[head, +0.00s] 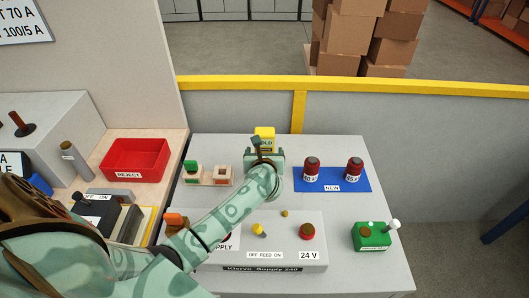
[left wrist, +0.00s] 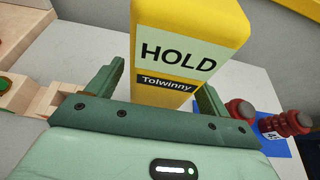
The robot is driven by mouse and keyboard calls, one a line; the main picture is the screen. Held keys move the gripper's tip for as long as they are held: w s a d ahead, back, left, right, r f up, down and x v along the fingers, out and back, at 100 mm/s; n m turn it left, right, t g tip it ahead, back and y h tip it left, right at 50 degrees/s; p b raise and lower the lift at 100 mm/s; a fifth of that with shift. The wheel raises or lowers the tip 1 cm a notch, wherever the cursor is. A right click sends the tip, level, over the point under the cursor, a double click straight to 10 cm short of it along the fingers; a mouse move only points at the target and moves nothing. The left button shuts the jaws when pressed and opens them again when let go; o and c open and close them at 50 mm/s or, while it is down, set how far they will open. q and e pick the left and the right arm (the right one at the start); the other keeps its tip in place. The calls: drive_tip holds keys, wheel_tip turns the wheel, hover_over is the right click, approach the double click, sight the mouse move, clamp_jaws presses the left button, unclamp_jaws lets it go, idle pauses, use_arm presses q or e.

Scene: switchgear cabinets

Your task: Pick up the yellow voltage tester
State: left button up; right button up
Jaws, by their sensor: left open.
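The yellow voltage tester (head: 265,131) stands upright at the far middle of the grey bench, partly hidden by my left gripper (head: 263,150). In the left wrist view the tester (left wrist: 192,22) is a tall yellow block with a pale label reading HOLD and a dark strip reading Tolwinny. My left gripper (left wrist: 162,77) is open, with one finger on each side of the tester's lower part in that view. A gap shows beside the left finger; I cannot tell whether the fingers reach fully around it. My right gripper is not in view.
Two red-and-dark cylinders (head: 312,168) stand on a blue mat (head: 333,187) to the right. A wooden block with a green piece (head: 191,166) lies left. A sloped control panel (head: 285,252) lies in front, and a green box (head: 371,236) at right. A red tray (head: 137,157) sits further left.

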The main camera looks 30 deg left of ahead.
use_arm(q)
drive_tip(key=shift+w+a+f, duration=0.25)
drive_tip(key=shift+w, duration=0.15)
drive_tip(key=shift+s, duration=0.1)
drive_tip(key=shift+c, duration=0.7)
drive_tip(key=c, duration=1)
drive_tip(key=shift+c, duration=0.5)
drive_tip(key=shift+r, duration=0.15)
